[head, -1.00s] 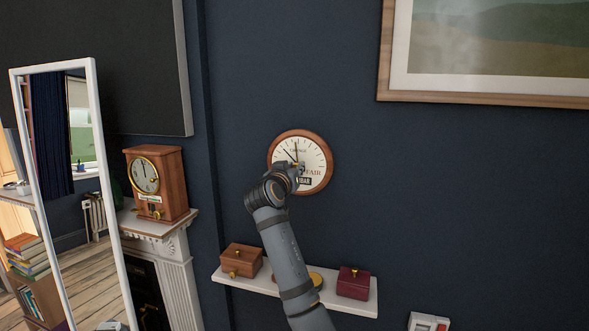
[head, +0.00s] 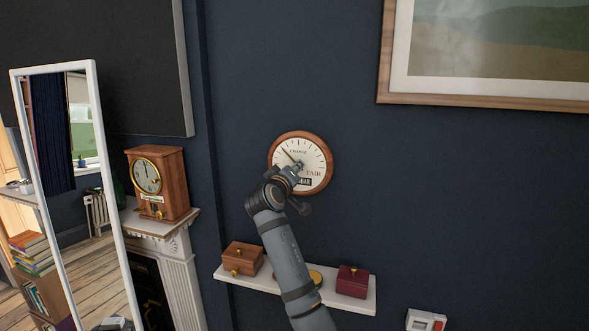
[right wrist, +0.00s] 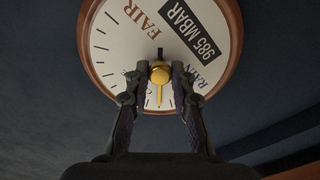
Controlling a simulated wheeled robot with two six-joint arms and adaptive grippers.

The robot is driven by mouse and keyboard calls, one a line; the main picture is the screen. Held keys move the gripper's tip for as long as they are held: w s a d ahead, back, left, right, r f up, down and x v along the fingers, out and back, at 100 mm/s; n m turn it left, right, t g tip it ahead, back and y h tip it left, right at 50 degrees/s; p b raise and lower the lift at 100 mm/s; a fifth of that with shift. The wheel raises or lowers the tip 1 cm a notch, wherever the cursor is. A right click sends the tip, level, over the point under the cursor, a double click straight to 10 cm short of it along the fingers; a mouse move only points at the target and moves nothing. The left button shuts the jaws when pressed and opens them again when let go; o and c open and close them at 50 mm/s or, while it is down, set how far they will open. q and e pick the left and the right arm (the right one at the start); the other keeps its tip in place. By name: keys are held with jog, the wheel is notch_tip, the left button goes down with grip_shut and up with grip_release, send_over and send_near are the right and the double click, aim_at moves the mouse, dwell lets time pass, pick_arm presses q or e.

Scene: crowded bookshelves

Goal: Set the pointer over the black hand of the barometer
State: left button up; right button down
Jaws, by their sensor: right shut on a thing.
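The barometer (head: 322,152) hangs on the dark wall, a round white dial in a brown wooden rim. My right gripper (right wrist: 160,76) is shut on the brass knob (right wrist: 160,73) at the dial's centre. The brass pointer (right wrist: 159,96) runs from the knob toward the bottom of the right wrist view. A short black end (right wrist: 160,52), apparently the black hand's tail, shows straight opposite it. The rest of the black hand is not seen apart from the pointer there. In the head view one dark hand line (head: 289,156) points to the upper left. My left gripper is out of view.
Below the barometer a white shelf (head: 327,292) bears a brown box (head: 243,258) and a dark red box (head: 353,281). A mantel clock (head: 160,182) and a white-framed mirror (head: 96,200) stand at left. A framed picture (head: 480,99) hangs at upper right.

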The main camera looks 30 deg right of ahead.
dwell(0.5)
jog(key=c, duration=1.1)
grip_release()
jog(key=shift+c, duration=0.2)
jog(key=v, duration=0.7)
jog(key=shift+s+a, duration=0.2)
jog(key=shift+a, duration=0.05)
jog(key=shift+d, duration=0.1)
